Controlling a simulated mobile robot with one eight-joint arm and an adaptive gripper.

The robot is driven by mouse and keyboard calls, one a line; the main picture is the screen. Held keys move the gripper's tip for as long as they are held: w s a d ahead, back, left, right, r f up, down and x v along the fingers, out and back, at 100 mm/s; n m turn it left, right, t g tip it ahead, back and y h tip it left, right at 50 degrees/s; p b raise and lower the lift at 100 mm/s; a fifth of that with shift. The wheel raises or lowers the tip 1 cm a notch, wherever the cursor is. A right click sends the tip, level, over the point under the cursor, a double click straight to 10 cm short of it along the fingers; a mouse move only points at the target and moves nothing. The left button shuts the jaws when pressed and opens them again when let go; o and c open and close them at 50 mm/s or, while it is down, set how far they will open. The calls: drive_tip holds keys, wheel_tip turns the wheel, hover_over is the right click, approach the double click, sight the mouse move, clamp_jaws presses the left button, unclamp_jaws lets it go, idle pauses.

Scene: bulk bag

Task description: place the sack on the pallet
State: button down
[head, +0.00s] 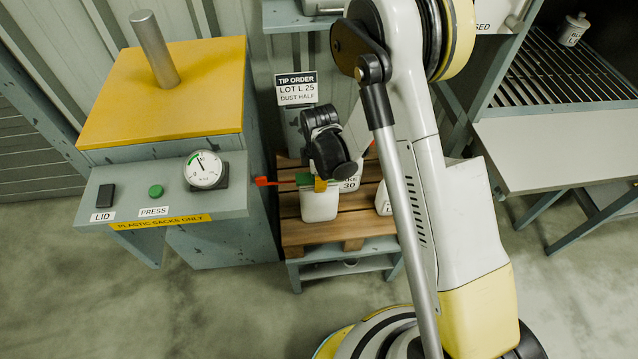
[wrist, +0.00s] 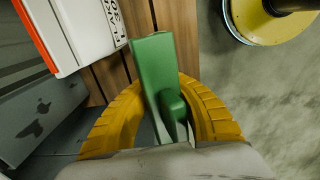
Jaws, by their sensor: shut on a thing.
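A white sack (head: 320,206) is below my gripper (head: 318,183) in the head view, in front of the wooden pallet's (head: 300,235) slats. A green piece (head: 303,178) is at its top. In the wrist view my yellow fingers (wrist: 162,95) close around the green piece (wrist: 158,75), with a pale grey surface below it. I cannot tell whether the sack touches the pallet. In the wrist view, a white sack with a red-orange edge (wrist: 85,30) lies over the slats (wrist: 165,25). My arm hides part of the pallet.
Another white object (head: 384,203) stands on the pallet's right. A press cabinet (head: 180,90) with gauge and buttons stands left of the pallet. A sign (head: 296,88) reads "TIP ORDER LOT L 25 DUST HALF". A grey table (head: 560,150) is at right. Floor in front is clear.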

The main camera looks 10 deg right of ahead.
drive_tip(key=c, duration=1.6)
unclamp_jaws()
drive_tip(key=shift+f, duration=0.1)
drive_tip(key=shift+o, duration=0.2)
drive_tip(key=r+p, duration=0.1)
drive_tip(key=r, duration=0.3)
drive_tip(key=r+p, duration=0.2)
drive_tip(key=r, duration=0.2)
drive_tip(key=r+p, duration=0.1)
drive_tip(key=r, duration=0.3)
drive_tip(key=shift+s+p, duration=0.25)
drive_tip(key=shift+p, duration=0.15)
drive_tip(key=s+d+r+m+t, duration=0.1)
drive_tip(key=s+d+r+m, duration=0.2)
drive_tip(key=r, duration=0.4)
drive_tip(key=s+d+r+m+t, duration=0.2)
drive_tip(key=s+r+m, duration=0.15)
drive_tip(key=r, duration=0.35)
drive_tip(key=s+d+r+m+t, duration=0.1)
drive_tip(key=s+d+r+m, duration=0.2)
drive_tip(key=r, duration=0.4)
drive_tip(key=s+d+r+m+t, duration=0.1)
drive_tip(key=s+r+m+t, duration=0.1)
drive_tip(key=s+m, duration=0.6)
drive_tip(key=shift+d+r+t, duration=0.4)
drive_tip(key=shift+r, duration=0.05)
